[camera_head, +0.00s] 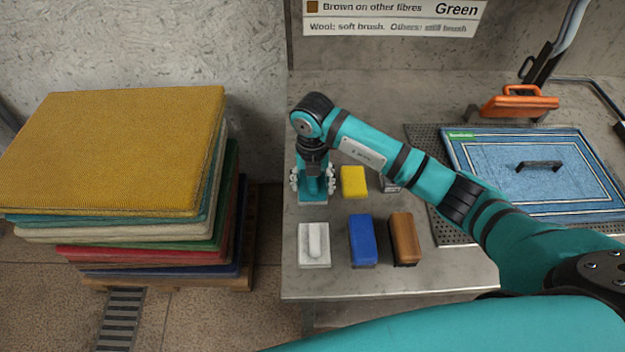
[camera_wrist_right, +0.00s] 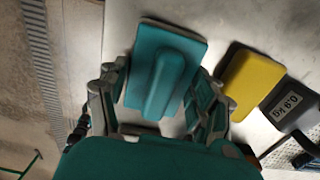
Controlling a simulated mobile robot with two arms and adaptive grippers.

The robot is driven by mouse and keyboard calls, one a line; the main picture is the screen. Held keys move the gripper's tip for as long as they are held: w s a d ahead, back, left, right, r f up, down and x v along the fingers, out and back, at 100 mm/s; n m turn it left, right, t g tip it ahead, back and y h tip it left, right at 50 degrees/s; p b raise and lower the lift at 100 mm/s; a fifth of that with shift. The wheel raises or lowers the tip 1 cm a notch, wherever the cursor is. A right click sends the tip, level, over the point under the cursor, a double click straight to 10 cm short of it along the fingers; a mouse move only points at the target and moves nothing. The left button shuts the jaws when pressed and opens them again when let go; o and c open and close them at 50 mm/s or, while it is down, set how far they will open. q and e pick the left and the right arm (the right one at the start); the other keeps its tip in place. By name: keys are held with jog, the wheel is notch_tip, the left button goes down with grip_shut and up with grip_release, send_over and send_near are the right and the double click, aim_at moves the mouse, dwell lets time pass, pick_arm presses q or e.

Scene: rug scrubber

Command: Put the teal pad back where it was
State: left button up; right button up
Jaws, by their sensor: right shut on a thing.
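The teal pad (camera_head: 314,197) is a flat block with a raised ridge grip. In the head view it is at the left end of the steel table (camera_head: 330,285), mostly hidden under my right gripper (camera_head: 313,182). In the right wrist view the teal pad (camera_wrist_right: 190,43) lies between the two fingers of my right gripper (camera_wrist_right: 160,92), which is shut on its ridge. I cannot tell whether the pad touches the table or is just above it. My left gripper is not in view.
A yellow pad (camera_head: 353,181) is close right of the teal one. White (camera_head: 314,258), blue (camera_head: 362,240) and brown (camera_head: 404,238) blocks form a nearer row. A blue rug (camera_head: 560,190) lies on a perforated plate at right. A rug stack (camera_head: 110,150) stands left.

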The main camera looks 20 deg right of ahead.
jog(key=o, duration=1.1)
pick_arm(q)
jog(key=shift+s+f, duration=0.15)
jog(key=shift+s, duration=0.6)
pick_arm(e)
jog(key=shift+r, duration=0.2)
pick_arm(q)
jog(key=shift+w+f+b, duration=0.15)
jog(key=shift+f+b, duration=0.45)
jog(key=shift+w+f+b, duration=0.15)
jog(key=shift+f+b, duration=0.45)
pick_arm(e)
notch_tip(320, 180, up, 12)
jog(key=shift+f, duration=0.15)
